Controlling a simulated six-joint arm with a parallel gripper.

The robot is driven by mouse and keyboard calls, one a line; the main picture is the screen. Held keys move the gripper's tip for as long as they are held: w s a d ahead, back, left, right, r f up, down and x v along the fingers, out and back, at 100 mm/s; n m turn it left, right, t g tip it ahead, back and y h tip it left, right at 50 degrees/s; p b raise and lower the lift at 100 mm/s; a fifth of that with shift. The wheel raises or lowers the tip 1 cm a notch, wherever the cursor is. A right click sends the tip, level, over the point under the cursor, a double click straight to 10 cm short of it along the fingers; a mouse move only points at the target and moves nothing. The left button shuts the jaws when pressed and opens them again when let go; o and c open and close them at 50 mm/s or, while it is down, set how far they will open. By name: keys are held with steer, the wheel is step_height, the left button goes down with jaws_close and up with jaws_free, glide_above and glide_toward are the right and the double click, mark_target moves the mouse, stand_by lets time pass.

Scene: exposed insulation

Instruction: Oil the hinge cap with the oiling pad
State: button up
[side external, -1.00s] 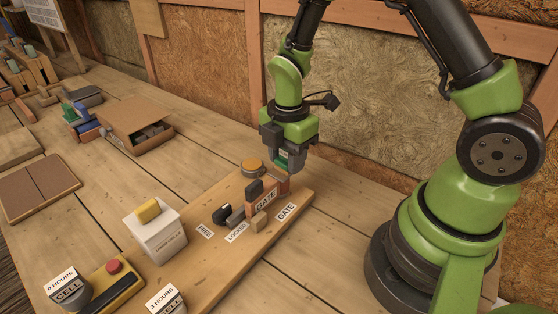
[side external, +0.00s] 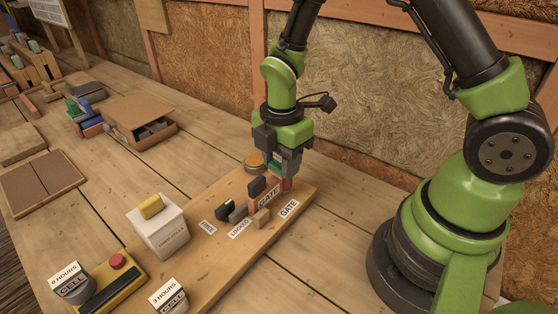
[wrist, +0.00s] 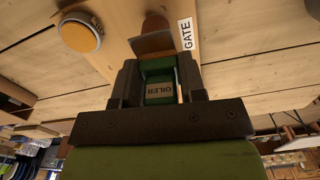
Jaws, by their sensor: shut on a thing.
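My gripper (wrist: 160,85) is shut on a green block labelled OILER (wrist: 159,88), the oiling pad. In the side external view my gripper (side external: 280,167) is low over the far end of the wooden board, with the pad partly hidden between the fingers. The gate (side external: 269,197) stands on the board just in front of the gripper. A reddish-brown rounded piece (wrist: 153,40), probably the hinge cap, shows just beyond the pad in the wrist view. The fingers mostly hide that spot in the side view. I cannot tell whether pad and cap touch.
An orange round disc (side external: 254,158) on a grey base sits beside the gripper. The board (side external: 207,262) also bears a dark latch piece (side external: 224,208) and FREE, LOCKED and GATE labels. A white box with a yellow block (side external: 151,206) stands at left. Bare table lies right of the board.

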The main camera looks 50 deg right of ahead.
steer(key=shift+d, duration=1.95)
steer(key=shift+a, duration=3)
step_height(320, 180, up, 8)
steer(key=shift+d+r, duration=0.1)
